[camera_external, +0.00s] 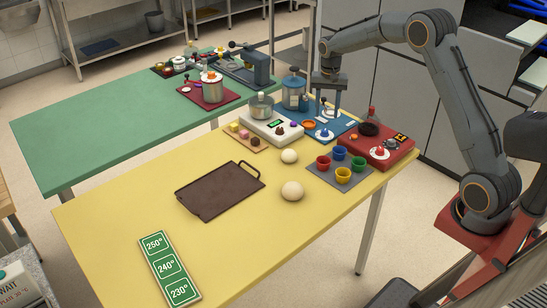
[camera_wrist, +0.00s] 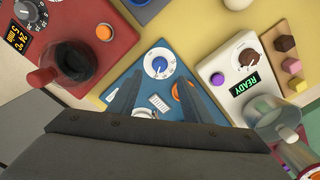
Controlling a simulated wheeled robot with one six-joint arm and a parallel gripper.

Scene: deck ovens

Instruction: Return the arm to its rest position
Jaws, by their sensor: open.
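My gripper (camera_external: 327,108) points down over the blue device (camera_external: 350,121) at the far right part of the yellow table. Its two fingers also show in the wrist view (camera_wrist: 158,80), spread apart with nothing held between them. Between and just beyond them are the blue device's white dial with a blue knob (camera_wrist: 159,64), a small white switch plate and an orange button. How far the fingertips are above the device I cannot tell. My arm is stretched out from its base at the right, bent at the elbow and reaching left.
A red device (camera_external: 378,150) with a dark flask stands right of the blue one, a white device (camera_external: 275,128) left of it. A blue canister (camera_external: 294,93) is close to my gripper. Coloured cups, two pale balls and a brown tray (camera_external: 205,200) lie nearer.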

